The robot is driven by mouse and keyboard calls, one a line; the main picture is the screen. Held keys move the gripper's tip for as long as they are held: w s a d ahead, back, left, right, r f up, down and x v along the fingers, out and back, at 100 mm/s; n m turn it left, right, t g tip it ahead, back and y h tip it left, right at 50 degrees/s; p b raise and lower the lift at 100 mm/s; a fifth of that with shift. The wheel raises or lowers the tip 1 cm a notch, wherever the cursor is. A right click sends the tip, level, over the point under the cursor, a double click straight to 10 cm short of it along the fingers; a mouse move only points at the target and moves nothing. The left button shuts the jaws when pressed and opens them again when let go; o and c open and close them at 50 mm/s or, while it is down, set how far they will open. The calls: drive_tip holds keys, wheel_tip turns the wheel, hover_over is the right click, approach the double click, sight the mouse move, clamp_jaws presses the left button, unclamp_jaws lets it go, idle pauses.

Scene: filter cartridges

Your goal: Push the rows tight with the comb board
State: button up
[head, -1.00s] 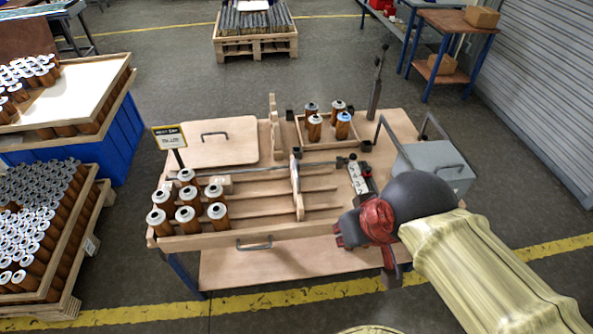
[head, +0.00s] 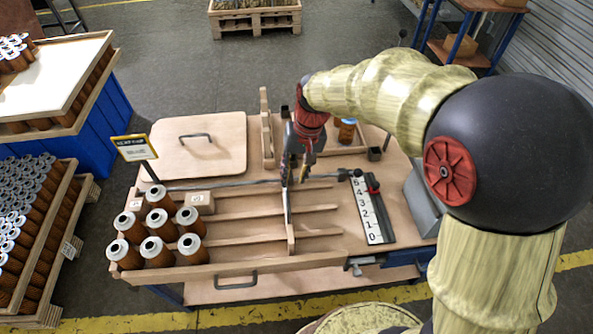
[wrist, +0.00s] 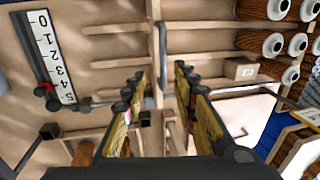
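The comb board (head: 290,217) stands upright across the wooden rows (head: 245,223) on the bench, right of the cartridges and apart from them. Several orange-brown filter cartridges (head: 155,250) with pale tops stand in the rows at the left end. They also show at the upper right of the wrist view (wrist: 272,44). My gripper (head: 296,170) points down over the far end of the comb board. In the wrist view its two fingers (wrist: 157,95) are apart, with the board's edge (wrist: 162,50) roughly in line with the gap. I see nothing gripped; contact with the board cannot be told.
A small box (head: 201,202) sits behind the cartridges by a metal rod (head: 235,184). A numbered scale (head: 371,212) lies right of the rows. A flat board with a handle (head: 200,150) lies at the back left. A crate behind my gripper is partly hidden.

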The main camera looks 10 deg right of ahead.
sight(287, 192)
drive_tip(key=f, duration=0.2)
drive_tip(key=a+f+b, duration=0.1)
drive_tip(key=f, duration=0.1)
drive_tip(key=a+f+b, duration=0.1)
drive_tip(key=f, duration=0.1)
drive_tip(key=shift+w+f, duration=0.15)
drive_tip(key=shift+f, duration=0.25)
drive_tip(key=shift+c, duration=1.1)
clamp_jaws()
